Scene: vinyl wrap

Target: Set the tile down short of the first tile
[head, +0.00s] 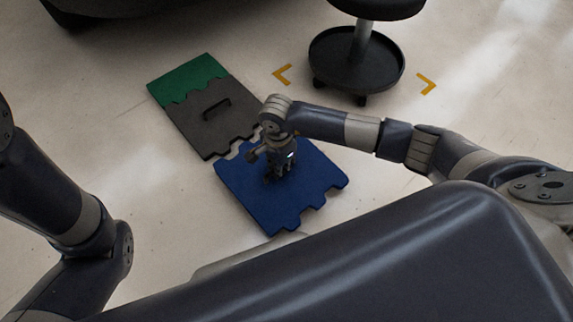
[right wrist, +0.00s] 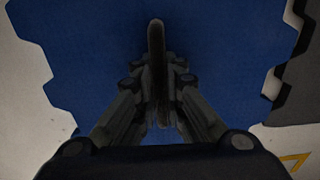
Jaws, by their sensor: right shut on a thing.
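The blue tile (head: 310,185), with notched edges, lies flat in the head view and fills most of the right wrist view (right wrist: 90,50). My right gripper (head: 272,174) is over its middle, shut on its dark upright handle (right wrist: 156,45). A dark grey tile (head: 195,125) with a black handle lies up and left of it, joined to a green tile (head: 190,77). A thin strip of pale floor shows between the blue and grey notches. The grey tile's edge also shows at the right wrist view's right (right wrist: 298,90). Whether the blue tile touches the floor, I cannot tell. My left gripper is out of view.
A black stool base (head: 357,62) stands on the floor beyond the tiles. Yellow corner marks (head: 283,75) lie on the floor near it. A dark object (head: 95,10) is at the top left. Floor left of the tiles is clear.

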